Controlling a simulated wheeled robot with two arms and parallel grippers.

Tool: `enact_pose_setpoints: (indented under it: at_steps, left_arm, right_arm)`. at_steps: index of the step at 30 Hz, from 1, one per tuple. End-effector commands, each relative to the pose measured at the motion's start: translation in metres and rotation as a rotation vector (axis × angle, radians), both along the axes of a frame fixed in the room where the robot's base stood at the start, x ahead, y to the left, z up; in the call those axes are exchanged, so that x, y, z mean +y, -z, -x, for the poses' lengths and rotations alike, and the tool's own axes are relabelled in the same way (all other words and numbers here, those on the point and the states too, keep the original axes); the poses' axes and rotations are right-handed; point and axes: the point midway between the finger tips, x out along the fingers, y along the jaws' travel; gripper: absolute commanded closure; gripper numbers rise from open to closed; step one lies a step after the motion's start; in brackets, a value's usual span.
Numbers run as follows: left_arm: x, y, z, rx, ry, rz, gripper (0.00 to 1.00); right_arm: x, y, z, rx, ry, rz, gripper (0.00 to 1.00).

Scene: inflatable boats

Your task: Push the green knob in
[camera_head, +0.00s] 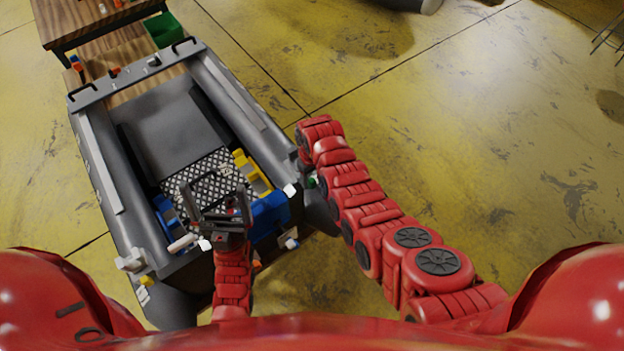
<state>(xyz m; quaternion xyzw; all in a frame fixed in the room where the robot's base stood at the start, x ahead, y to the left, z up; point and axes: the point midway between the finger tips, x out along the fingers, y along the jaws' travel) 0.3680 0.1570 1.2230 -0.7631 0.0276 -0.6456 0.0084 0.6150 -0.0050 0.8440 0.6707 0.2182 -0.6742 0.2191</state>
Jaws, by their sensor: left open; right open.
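A small green knob (311,181) shows at the right side of the grey inflatable boat (155,75), close against my red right arm. The arm partly hides it, and I cannot tell how far in it sits. My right arm reaches up and left to the boat's right tube. Its gripper is hidden behind the arm's own end. My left gripper (213,200) is open and empty, over the boat's near end. Its dark fingers point away from me, above the black-and-white checkered plate.
Blue and yellow parts (252,172) stand inside the boat around the checkered plate (205,172). A wooden table (90,18) and a green bin (163,29) are beyond the boat. The yellow floor (480,130) to the right is mostly clear.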

Motion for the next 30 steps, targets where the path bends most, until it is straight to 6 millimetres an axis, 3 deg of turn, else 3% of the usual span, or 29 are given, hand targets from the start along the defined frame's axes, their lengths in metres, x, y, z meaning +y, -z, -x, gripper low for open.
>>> enact_pose_setpoints:
  at_steps: [9,22,30]
  left_arm:
    - [0.000,0.000,0.000,0.001,0.000,0.000,0.00]
    - [0.000,0.000,0.000,0.001,0.000,0.000,0.00]
    - [0.000,0.000,0.000,0.001,0.000,0.000,0.00]
  right_arm:
    - [0.001,0.020,-0.001,-0.002,-0.001,-0.001,0.43]
    - [0.001,0.023,-0.001,-0.004,0.000,-0.003,0.43]
    - [0.001,0.023,-0.001,-0.004,0.000,-0.003,0.91]
